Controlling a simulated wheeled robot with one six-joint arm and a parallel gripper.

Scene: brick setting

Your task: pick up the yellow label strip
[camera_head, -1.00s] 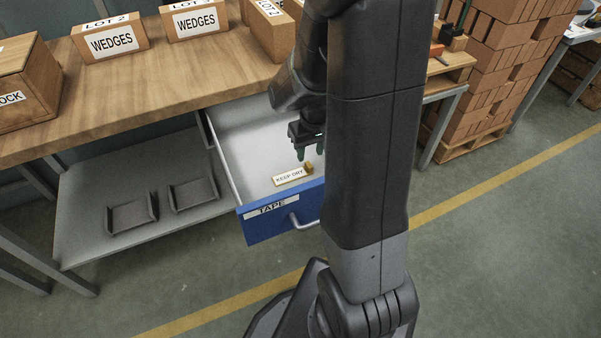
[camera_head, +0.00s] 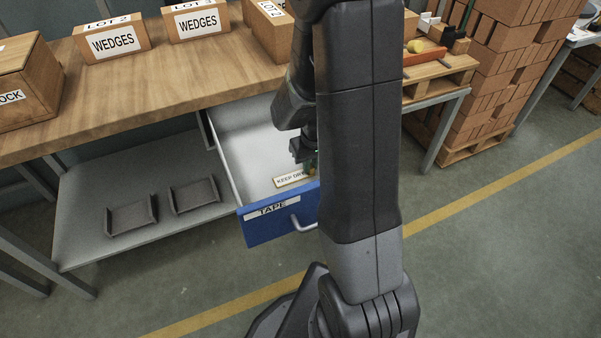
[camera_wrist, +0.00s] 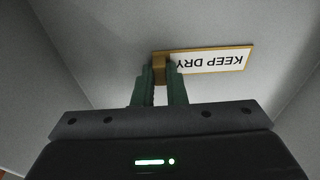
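The yellow label strip (camera_head: 289,181) lies in the open drawer near its front, with a white face reading KEEP DRY and a raised yellow block at one end. In the wrist view the strip (camera_wrist: 222,61) appears upside down, with its block at its left end. My gripper (camera_head: 311,170) is down in the drawer at the block end. In the wrist view the green fingers of my gripper (camera_wrist: 161,72) are close together, one on each side of the block, and appear shut on it. The strip looks still on the drawer floor. My arm hides the drawer's right part.
The blue drawer front (camera_head: 270,229) reads TAPE and has a grey handle (camera_head: 304,224). The wooden bench top (camera_head: 150,92) overhangs the drawer's back and carries WEDGES boxes (camera_head: 113,42). A lower shelf (camera_head: 90,196) with two trays stands left. Brick stacks (camera_head: 490,90) stand right.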

